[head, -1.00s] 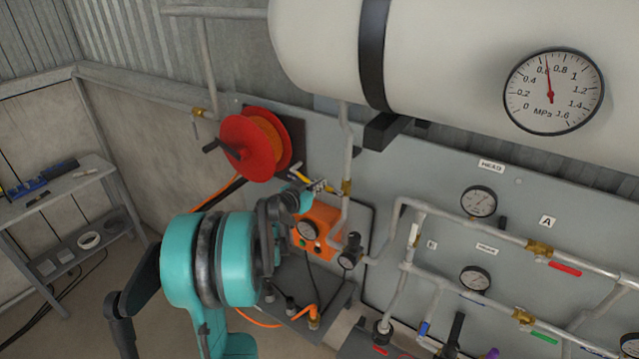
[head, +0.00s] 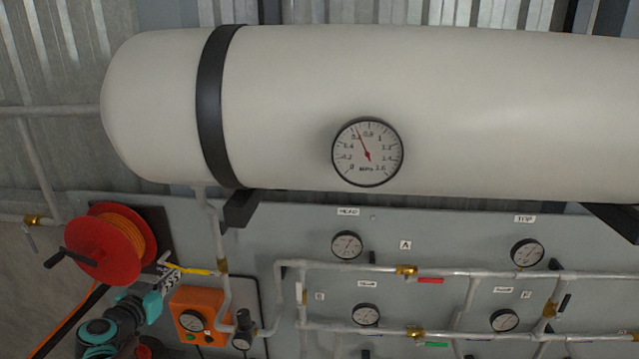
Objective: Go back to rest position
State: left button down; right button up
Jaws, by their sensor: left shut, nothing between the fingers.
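My left gripper (head: 163,274) is at the lower left of the head view, at the end of my teal and black arm. Its fingers are shut and empty. It appears close to a yellow lever (head: 192,270) on the vertical pipe; I cannot tell whether they touch. The red hose reel (head: 88,250) is just left of and above the gripper. The orange box (head: 188,302) with a gauge is right of and below it. My right gripper is not in view.
A large cream tank (head: 480,110) with a pressure gauge (head: 367,152) spans the top. Below it, a grey panel (head: 445,240) carries pipes, brass valves and several small gauges. A black bracket (head: 240,209) juts out under the tank.

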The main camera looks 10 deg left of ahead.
pick_arm(q)
jog(key=s+d+f+m+g+h+b, duration=0.1)
jog(key=s+d+f+g+h+b, duration=0.1)
jog(key=d+f+b, duration=0.55)
jog(key=s+d+f+g+h+b, duration=0.15)
jog(key=d+f+b, duration=0.25)
jog(key=d+f, duration=0.65)
jog(key=s+d+f+g+y+b, duration=0.1)
jog(key=s+d+f+g+b, duration=0.3)
jog(key=s+d+f+b, duration=0.9)
notch_tip(320, 180, down, 4)
jog(key=shift+s+d+f+y, duration=0.2)
jog(key=shift+s+d+y, duration=0.2)
jog(key=shift+s, duration=0.2)
